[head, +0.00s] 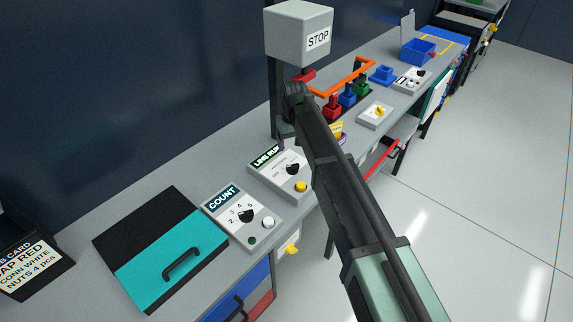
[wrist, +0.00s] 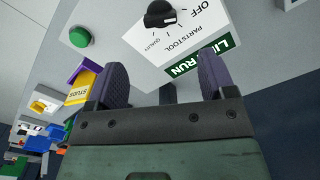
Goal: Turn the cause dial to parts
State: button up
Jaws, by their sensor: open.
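The cause dial appears to be the black knob (wrist: 160,14) at the top of the wrist view, on a white panel (wrist: 193,42) headed LINE RUN. Around it I read OFF, PARTS, TOOL and a smaller word that looks like QUALITY. Its exact setting is hard to tell. In the head view the LINE RUN panel (head: 268,176) stands on the bench with the dark knob (head: 291,169) and a yellow button (head: 301,187). My gripper (wrist: 165,78) is open and empty, its two fingers apart over the panel's header side, clear of the knob.
A COUNT panel (head: 225,201) with its own knob and a teal lid (head: 172,264) lie nearer on the bench. A STOP box (head: 298,34) stands behind my arm. An orange handle (head: 345,80) and coloured parts lie beyond. The wrist view shows a green button (wrist: 79,37) and a yellow STUDS label (wrist: 80,86).

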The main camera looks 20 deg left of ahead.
aim_at(293, 165)
notch_tip(293, 165, down, 10)
jog(key=b, duration=0.9)
jog(key=shift+f+b, duration=0.2)
jog(key=shift+b, duration=0.1)
jog(key=shift+r, duration=0.1)
jog(key=c, duration=0.9)
